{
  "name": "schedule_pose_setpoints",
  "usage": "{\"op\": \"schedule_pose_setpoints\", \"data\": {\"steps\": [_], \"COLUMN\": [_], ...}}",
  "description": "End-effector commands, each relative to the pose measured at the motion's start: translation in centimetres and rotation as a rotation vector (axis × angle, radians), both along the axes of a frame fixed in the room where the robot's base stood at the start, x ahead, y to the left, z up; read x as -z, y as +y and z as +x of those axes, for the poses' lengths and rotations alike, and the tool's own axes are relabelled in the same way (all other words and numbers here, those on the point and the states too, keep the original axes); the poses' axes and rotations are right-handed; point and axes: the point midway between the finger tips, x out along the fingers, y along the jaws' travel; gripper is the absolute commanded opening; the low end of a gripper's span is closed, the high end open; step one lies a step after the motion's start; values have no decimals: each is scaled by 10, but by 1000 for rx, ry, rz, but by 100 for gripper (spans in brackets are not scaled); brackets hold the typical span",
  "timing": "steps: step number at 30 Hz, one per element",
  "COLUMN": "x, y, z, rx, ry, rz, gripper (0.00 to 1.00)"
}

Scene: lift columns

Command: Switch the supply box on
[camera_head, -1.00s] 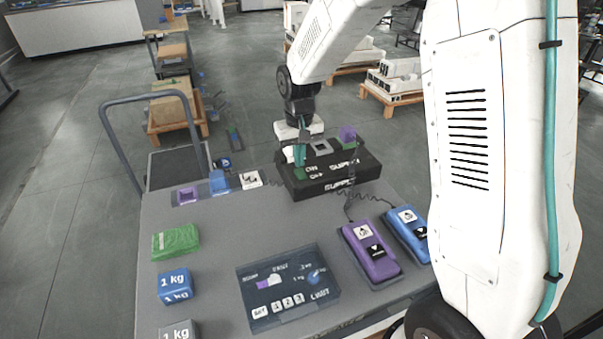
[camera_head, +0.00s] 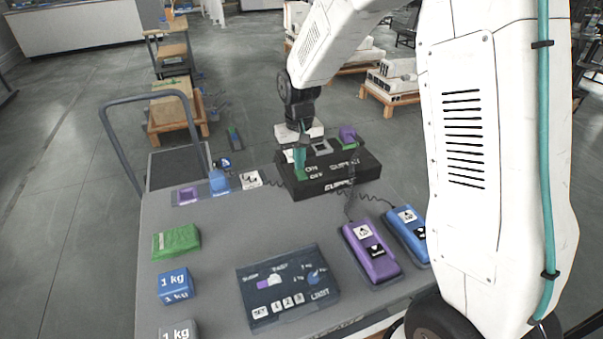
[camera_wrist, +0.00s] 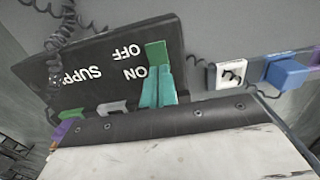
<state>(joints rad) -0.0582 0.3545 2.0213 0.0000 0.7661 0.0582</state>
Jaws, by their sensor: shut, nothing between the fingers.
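The supply box (camera_head: 350,178) is a black box at the back of the grey table, lettered SUPPLY, ON and OFF. In the wrist view the box (camera_wrist: 50,88) appears upside down. Its green switch piece (camera_wrist: 156,52) shows beside the OFF lettering. My gripper (camera_head: 300,172) has teal fingers, shut and empty, pointing down at the left part of the box. In the wrist view the fingertips (camera_wrist: 157,70) are right at the green piece's ON-side edge and cover the spot beside ON. I cannot tell whether they touch it. The fingers largely hide the green piece in the head view.
A purple pendant (camera_head: 370,252) and a blue pendant (camera_head: 408,232) lie right of a dark control panel (camera_head: 288,290). Coiled cables run near the box. A green block (camera_head: 176,242) and a blue 1 kg weight (camera_head: 174,285) stand at left. The table's middle is clear.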

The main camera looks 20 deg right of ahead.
Motion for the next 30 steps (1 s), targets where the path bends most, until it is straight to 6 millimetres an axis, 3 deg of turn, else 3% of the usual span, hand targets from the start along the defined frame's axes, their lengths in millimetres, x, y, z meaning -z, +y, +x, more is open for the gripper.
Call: {"op": "schedule_pose_setpoints", "data": {"steps": [18,30], "x": [7,-22], "y": [0,0], "z": [0,1], "rx": [0,0], "ry": [0,-2], "rz": [0,0], "gripper": [0,0]}}
